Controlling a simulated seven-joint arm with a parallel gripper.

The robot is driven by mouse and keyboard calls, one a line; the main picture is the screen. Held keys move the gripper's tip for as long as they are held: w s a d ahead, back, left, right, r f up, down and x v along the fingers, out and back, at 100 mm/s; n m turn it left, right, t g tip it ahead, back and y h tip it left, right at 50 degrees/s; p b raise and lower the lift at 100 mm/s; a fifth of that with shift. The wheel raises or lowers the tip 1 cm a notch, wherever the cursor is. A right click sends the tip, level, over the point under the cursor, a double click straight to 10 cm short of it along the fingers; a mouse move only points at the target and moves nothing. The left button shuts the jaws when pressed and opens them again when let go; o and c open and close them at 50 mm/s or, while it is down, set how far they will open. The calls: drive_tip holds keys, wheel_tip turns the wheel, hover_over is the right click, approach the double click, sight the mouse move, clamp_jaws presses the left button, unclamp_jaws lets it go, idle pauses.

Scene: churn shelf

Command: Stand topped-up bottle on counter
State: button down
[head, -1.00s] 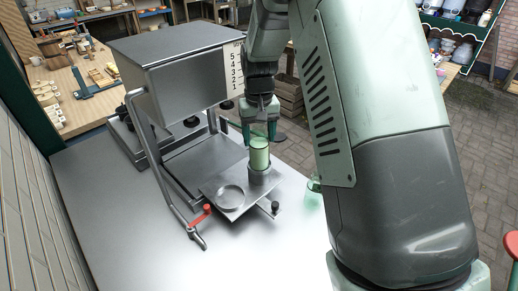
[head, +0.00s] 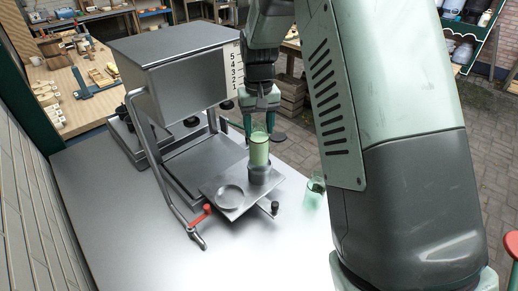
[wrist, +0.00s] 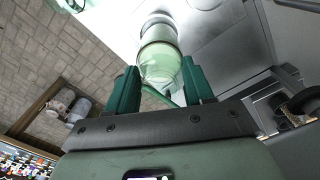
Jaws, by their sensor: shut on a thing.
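The bottle (head: 259,153) is clear glass with pale green contents. In the head view it is upright, its lower end in a grey cup-shaped holder (head: 262,175) on the machine's small metal plate. My gripper (head: 259,130) comes down from above and is shut on the bottle's upper part. In the wrist view the bottle (wrist: 158,58) lies between the two green fingertips of my gripper (wrist: 163,82). Whether its base touches the holder's bottom is hidden. The pale metal counter (head: 130,225) is bare at the front and left.
The metal machine (head: 165,90) with its numbered tank stands behind the plate. A red-handled lever (head: 203,215) and a round dish ring (head: 230,195) are close by. A green glass vessel (head: 312,200) stands near the counter's right edge.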

drive_tip(key=d+r+n, duration=0.2)
drive_tip(key=d+n, duration=0.4)
drive_tip(key=d, duration=1.4)
drive_tip(key=s+d+f+m, duration=0.5)
drive_tip(key=s+f+m, duration=0.6)
drive_tip(key=f+m, duration=0.1)
drive_tip(key=shift+d+f+m, duration=0.15)
drive_tip(key=shift+f+m, duration=0.15)
drive_tip(key=shift+f, duration=0.15)
drive_tip(key=shift+f, duration=0.6)
